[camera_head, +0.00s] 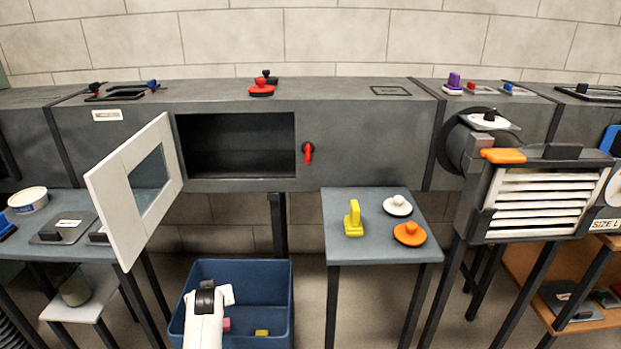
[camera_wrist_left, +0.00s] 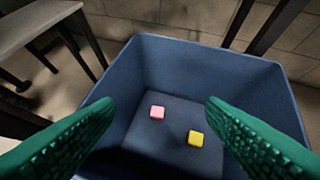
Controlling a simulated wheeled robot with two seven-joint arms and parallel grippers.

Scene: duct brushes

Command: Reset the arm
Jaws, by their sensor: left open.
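My left arm (camera_head: 204,325) reaches up from the bottom of the head view, over the blue bin (camera_head: 270,270). In the left wrist view my left gripper (camera_wrist_left: 160,104) is open, with its green ridged fingers wide apart and nothing between them. The blue bin (camera_wrist_left: 258,80) lies below it. A pink block (camera_wrist_left: 157,112) and a yellow block (camera_wrist_left: 196,138) lie apart on the bin floor. In the head view the pink block (camera_head: 227,324) and yellow block (camera_head: 262,332) are also seen. My right gripper is not in view.
A white windowed door (camera_head: 105,200) stands open left of the empty-looking duct opening (camera_head: 240,145). A small table (camera_head: 350,258) holds a yellow handled piece (camera_head: 353,219) and white and orange knobbed discs. A louvred vent (camera_head: 535,205) stands at right.

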